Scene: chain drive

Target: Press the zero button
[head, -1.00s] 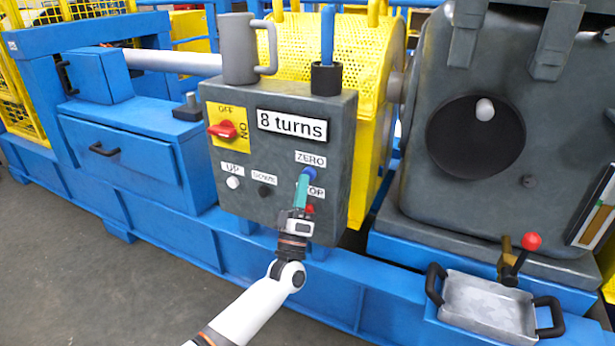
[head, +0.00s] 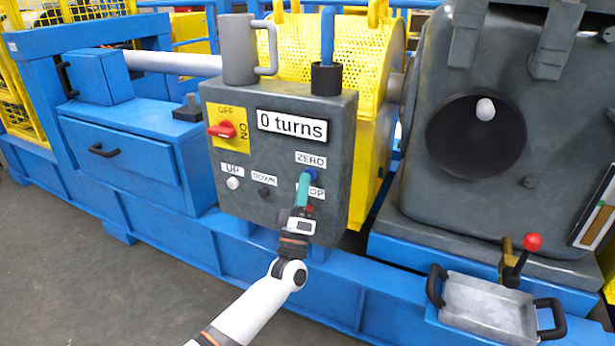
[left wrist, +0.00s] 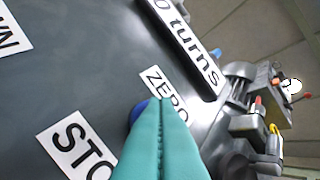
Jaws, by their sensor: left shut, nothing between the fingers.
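The blue zero button (head: 311,174) sits below the ZERO label (head: 310,159) on the grey control box (head: 235,205). The display (head: 292,126) reads "0 turns". My left gripper (head: 304,178) is shut and empty, with its teal fingertips at the zero button; whether they touch it I cannot tell. In the left wrist view the teal fingers (left wrist: 160,125) cover most of the button, and a blue edge of it (left wrist: 138,110) shows beside them. My right gripper is not in view.
The red stop button (head: 309,208) is just below, partly behind my gripper. A white UP button (head: 232,183), a dark DOWN button (head: 264,193) and a red switch (head: 222,130) are to the left. A grey mug (head: 238,50) stands on top of the box.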

